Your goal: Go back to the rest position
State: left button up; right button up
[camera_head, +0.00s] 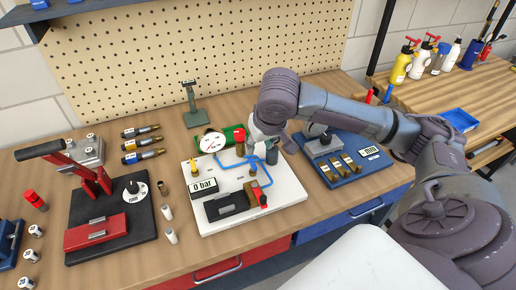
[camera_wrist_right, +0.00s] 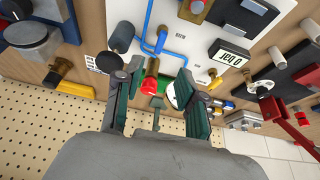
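My right gripper (camera_head: 270,142) hangs over the white test board (camera_head: 288,196) in the head view, coming in from the right. In the right wrist view the two fingers of the right gripper (camera_wrist_right: 158,92) stand apart with nothing gripped. A red-capped brass fitting (camera_wrist_right: 151,78) shows in the gap between them, beyond the fingertips; whether they touch it I cannot tell. In the head view this red-capped part (camera_head: 240,136) is just left of the gripper. My left gripper is in neither view.
A black press with a red lever (camera_head: 97,180) stands left. A blue fixture (camera_head: 349,158) with brass pieces sits right of the board. A green stand (camera_head: 194,112) is behind the board. Small tubes lie between press and board. A pegboard (camera_head: 200,45) closes the back.

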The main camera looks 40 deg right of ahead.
jog(key=shift+r, duration=0.1)
dwell(0.4)
jog(key=s+a+f+n, duration=0.1)
jog(key=a+f, duration=0.1)
jog(key=a, duration=0.1)
jog(key=s+a+f+n+y, duration=0.1)
jog(key=a+f, duration=0.2)
jog(key=s+a+f+n+y, duration=0.1)
jog(key=s+a+f+n, duration=0.1)
jog(key=a+f, duration=0.1)
jog(key=shift+a+f, duration=0.25)
jog(key=shift+a, duration=0.15)
jog(key=shift+n+y, duration=0.6)
jog(key=s+a+f, duration=0.1)
jog(key=s, duration=0.1)
jog(key=s+a+f, duration=0.3)
jog(key=s+f, duration=0.1)
jog(key=shift+a, duration=0.2)
jog(key=s+d+f+h, duration=0.25)
jog(key=s+f, duration=0.25)
jog(key=s, duration=0.5)
notch_tip(320, 180, down, 26)
jog(key=s+g, duration=0.2)
jog(key=s, duration=0.1)
jog(key=s+d+f, duration=0.2)
jog(key=s+f, duration=0.6)
jog(key=s+d+f+g, duration=0.1)
jog(key=s+f, duration=0.7)
jog(key=shift+d, duration=0.35)
